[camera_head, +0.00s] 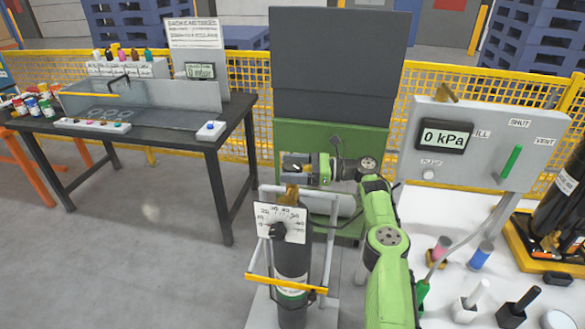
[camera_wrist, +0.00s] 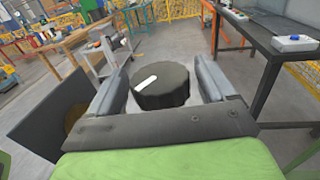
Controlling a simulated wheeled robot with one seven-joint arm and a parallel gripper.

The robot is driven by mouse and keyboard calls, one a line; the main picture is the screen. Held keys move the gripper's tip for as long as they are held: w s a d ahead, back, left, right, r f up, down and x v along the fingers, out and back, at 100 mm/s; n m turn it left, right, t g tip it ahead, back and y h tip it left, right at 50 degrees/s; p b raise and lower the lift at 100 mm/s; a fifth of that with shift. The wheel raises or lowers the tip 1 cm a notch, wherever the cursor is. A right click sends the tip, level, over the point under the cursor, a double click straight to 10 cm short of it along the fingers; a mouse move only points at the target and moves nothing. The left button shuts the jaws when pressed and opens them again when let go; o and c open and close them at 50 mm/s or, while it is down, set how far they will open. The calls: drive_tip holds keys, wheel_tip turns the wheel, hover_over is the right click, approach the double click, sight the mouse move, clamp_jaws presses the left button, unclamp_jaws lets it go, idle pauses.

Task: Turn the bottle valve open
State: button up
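The dark gas bottle (camera_head: 291,268) stands upright in a wheeled frame, with a brass valve body (camera_head: 291,192) on top. The black bottle valve knob (camera_head: 296,167) carries a white mark; it also shows in the wrist view (camera_wrist: 165,90), with the mark on its left part. My gripper (camera_head: 297,161) is at the knob, coming from the right. In the wrist view my gripper (camera_wrist: 161,65) is open, one finger on each side of the knob, with gaps visible on both sides.
A grey panel (camera_head: 408,162) at the right reads 0 kPa and has a green lever (camera_head: 510,162). A green cabinet (camera_head: 345,135) stands behind my gripper. A black workbench (camera_head: 190,136) is at the left, with free floor in front of it.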

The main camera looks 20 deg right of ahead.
sight(292, 165)
wheel_tip(292, 165, up, 10)
drive_tip(key=p, duration=0.3)
idle(0.3)
